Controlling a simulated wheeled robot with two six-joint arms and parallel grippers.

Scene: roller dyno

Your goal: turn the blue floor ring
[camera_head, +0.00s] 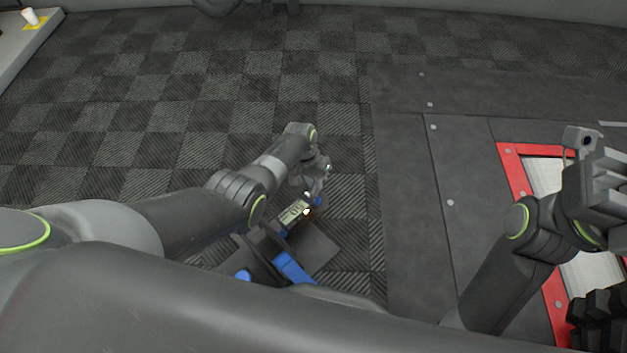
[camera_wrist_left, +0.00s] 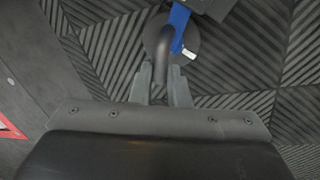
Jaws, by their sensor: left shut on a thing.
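In the left wrist view, my left gripper (camera_wrist_left: 161,85) is shut on a dark curved bar (camera_wrist_left: 160,48), one finger on each side. The bar bends over a round dark plate (camera_wrist_left: 190,42) on the floor. A blue strip (camera_wrist_left: 179,22) with a white end lies across this plate; I cannot tell how it joins the bar. No full blue ring shows.
Textured checkered tiles (camera_head: 110,130) cover the left and middle floor, largely clear. Smooth dark floor plates (camera_head: 425,210) lie to the right. A red frame (camera_head: 511,165) surrounds a pale panel under my right arm. A bench (camera_head: 12,45) with a white cup (camera_head: 30,17) stands at the far left.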

